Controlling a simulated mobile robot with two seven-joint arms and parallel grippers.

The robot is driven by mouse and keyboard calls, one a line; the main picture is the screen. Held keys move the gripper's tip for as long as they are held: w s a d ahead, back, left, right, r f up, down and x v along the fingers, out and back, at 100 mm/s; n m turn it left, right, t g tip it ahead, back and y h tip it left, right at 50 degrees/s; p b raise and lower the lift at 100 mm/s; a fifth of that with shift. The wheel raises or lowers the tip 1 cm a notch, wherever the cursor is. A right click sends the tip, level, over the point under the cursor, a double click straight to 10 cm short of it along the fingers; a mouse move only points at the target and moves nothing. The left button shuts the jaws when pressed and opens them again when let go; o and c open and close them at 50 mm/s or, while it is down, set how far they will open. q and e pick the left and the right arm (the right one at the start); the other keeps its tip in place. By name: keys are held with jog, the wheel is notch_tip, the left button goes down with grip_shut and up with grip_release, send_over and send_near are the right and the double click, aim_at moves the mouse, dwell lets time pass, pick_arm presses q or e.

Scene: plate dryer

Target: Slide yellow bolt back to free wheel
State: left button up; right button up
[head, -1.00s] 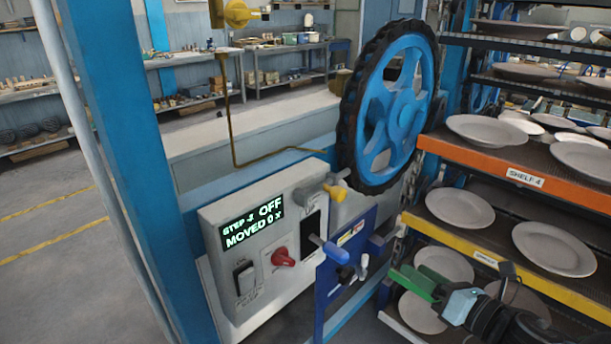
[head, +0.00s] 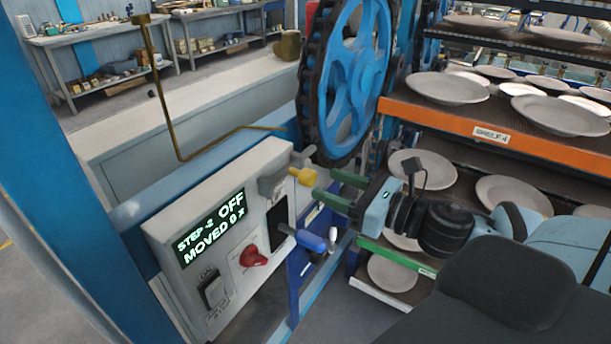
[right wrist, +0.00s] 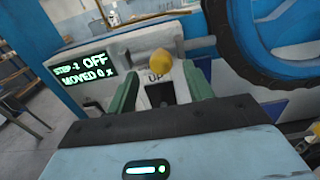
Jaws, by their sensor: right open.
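The yellow bolt knob (head: 303,176) sticks out from a grey mount at the top right corner of the control box (head: 170,240), just below the wheel. The wheel (head: 356,72) is blue with a dark toothed rim. My right gripper (head: 325,187) is open, its green fingers pointing left at the knob from close by. In the right wrist view the yellow knob (right wrist: 161,62) shows between and just beyond the open fingertips (right wrist: 160,80); I see no contact. A plate marked "UP" shows below the knob there. My left gripper is not in view.
The box display (head: 211,226) reads "STEP -2 OFF, MOVED 0". A plate rack with an orange shelf edge (head: 440,118) stands right, near my arm.

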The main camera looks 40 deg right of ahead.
aim_at(315, 179)
jog(key=shift+b+x, duration=0.6)
jog(key=shift+x, duration=2.4)
grip_shut()
